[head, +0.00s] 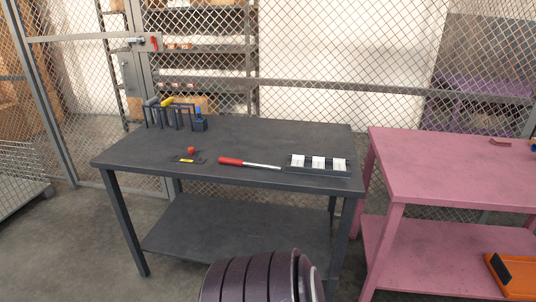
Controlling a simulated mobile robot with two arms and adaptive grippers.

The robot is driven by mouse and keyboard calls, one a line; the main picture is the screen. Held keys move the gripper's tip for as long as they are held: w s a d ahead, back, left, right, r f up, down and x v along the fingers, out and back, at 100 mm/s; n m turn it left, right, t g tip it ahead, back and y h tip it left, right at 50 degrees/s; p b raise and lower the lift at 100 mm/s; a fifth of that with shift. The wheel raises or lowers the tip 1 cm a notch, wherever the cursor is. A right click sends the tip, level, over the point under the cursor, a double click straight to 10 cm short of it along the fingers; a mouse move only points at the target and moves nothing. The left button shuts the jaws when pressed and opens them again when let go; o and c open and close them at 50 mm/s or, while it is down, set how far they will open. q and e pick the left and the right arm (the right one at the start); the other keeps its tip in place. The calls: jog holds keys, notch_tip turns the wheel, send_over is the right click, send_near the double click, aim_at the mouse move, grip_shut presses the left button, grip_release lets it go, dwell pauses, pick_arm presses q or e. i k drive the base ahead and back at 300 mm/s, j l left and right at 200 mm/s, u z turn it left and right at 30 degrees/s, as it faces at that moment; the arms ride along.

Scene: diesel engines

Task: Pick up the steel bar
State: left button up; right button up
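A steel bar (262,166) with a red grip at its left end and a bright metal shaft lies flat on the dark grey table (228,140). It lies near the table's front edge, right of the middle. Its right end reaches close to a dark tray (319,173); I cannot tell whether they touch. Neither of my grippers shows in the head view.
The tray holds white blocks. Left of the bar lies a small dark plate with a red knob (191,151). A tool rack (175,114) stands at the back left. A pink table (455,170) stands to the right. Wire mesh fencing runs behind.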

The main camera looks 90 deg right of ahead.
aim_at(233, 162)
jog(key=z, duration=3.2)
jog(key=i+j, duration=0.05)
